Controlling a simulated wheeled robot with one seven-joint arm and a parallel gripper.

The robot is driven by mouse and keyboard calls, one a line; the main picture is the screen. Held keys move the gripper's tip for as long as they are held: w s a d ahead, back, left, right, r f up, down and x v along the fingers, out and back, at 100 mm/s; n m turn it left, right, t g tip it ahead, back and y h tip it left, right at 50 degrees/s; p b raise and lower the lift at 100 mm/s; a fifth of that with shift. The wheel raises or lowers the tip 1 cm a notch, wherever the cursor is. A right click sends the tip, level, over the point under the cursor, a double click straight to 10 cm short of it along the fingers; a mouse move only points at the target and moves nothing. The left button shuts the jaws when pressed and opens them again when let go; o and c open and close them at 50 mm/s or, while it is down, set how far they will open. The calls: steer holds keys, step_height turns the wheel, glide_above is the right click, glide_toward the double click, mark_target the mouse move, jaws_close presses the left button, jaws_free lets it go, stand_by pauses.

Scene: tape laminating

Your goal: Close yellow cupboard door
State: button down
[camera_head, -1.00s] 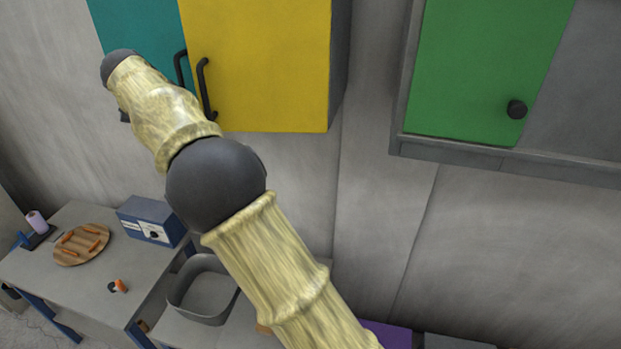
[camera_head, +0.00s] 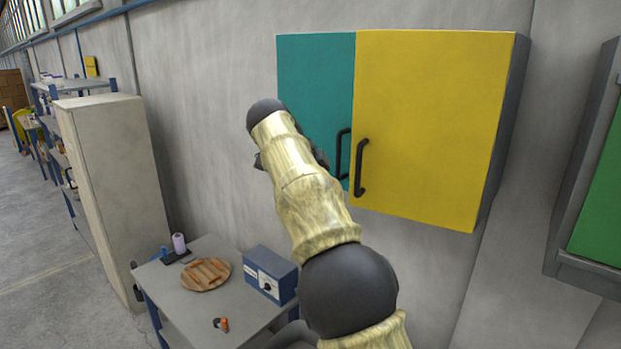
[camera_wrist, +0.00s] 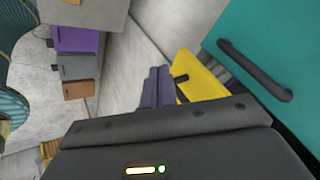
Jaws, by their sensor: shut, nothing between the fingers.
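The yellow cupboard door (camera_head: 430,120) hangs on the wall cupboard beside a teal door (camera_head: 312,105). It looks slightly ajar: its handle edge stands a little forward of the teal door. Its black handle (camera_head: 361,168) is near its lower left corner.
A green cupboard door (camera_head: 605,215) is at the right. Below are a table with a round wooden board (camera_head: 206,273) and a blue box (camera_head: 270,273). A tall beige cabinet (camera_head: 115,170) stands left. Open floor (camera_head: 40,280) lies at far left.

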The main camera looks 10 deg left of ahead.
steer(key=shift+w+a+p+v, duration=0.15)
steer(key=shift+p+v, duration=0.15)
steer(key=shift+v, duration=0.7)
steer(key=shift+w+a+p+v, duration=0.15)
steer(key=shift+p+v, duration=0.1)
steer(key=shift+v, duration=0.75)
steer(key=s+d+n+t+h+b, duration=0.25)
steer(key=d+n, duration=0.25)
steer(key=n, duration=0.8)
steer(key=s+d+n+t+h+b, duration=0.25)
steer(key=d+n, duration=0.25)
steer(key=n, duration=0.7)
steer(key=s+a+f+n+t+y+b, duration=0.1)
steer(key=s+f+n+t+y, duration=0.1)
steer(key=n, duration=1.1)
steer(key=s+a+f+n+t+y+b, duration=0.1)
steer(key=s+n+t+y, duration=0.4)
steer(key=n, duration=0.8)
step_height(320, 180, down, 2)
steer(key=shift+s+a+f+n, duration=0.3)
steer(key=shift+s+a, duration=0.1)
steer(key=shift+a, duration=0.2)
